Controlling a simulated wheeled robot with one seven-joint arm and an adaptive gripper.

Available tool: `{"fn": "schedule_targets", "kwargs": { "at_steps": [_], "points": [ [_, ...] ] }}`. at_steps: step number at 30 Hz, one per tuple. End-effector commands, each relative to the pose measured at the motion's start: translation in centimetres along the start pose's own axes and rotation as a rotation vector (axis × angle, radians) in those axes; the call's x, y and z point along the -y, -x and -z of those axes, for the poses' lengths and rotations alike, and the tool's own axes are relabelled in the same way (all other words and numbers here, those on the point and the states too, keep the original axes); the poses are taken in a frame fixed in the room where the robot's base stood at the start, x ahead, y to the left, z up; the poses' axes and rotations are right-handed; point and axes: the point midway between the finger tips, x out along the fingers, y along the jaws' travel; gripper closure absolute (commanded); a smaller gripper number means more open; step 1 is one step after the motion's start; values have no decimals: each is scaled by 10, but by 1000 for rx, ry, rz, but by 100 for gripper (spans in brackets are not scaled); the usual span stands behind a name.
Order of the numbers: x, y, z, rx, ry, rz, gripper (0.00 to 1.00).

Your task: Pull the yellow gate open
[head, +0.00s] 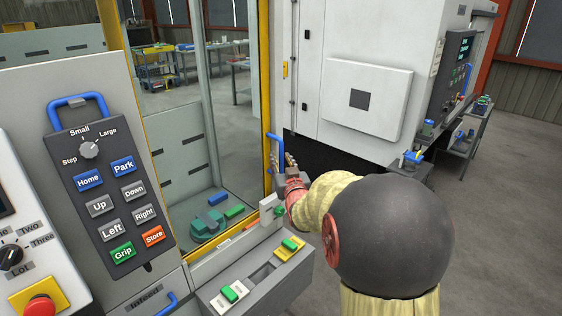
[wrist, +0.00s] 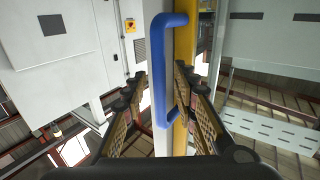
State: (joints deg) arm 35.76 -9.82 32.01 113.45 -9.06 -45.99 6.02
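The yellow gate (head: 267,70) is a tall yellow-framed clear panel in the middle of the head view. Its yellow post also shows in the wrist view (wrist: 207,35). A blue bar handle (head: 276,150) is on the gate's right-hand post. In the wrist view the blue handle (wrist: 158,60) stands between my fingers, with visible space on both sides. My gripper (wrist: 160,80) is open around the handle and does not appear to grip it. In the head view my gripper (head: 289,162) is at the handle's lower part. My arm hides what lies behind it.
A control pendant (head: 100,190) and a panel with a red stop button (head: 40,308) stand at left. A grey ledge (head: 262,282) with green-and-white and yellow blocks is below the gate. A white machine (head: 350,50) stands behind. Floor is clear at right.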

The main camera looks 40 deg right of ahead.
Motion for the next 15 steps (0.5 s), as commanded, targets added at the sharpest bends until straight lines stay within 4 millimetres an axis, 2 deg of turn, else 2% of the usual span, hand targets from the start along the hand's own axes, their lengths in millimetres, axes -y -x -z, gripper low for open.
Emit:
{"fn": "schedule_targets", "kwargs": {
  "at_steps": [10, 15],
  "points": [
    [0, -5, 0, 0, 0, 0, 71],
    [0, -5, 0, 0, 0, 0, 81]
  ]
}}
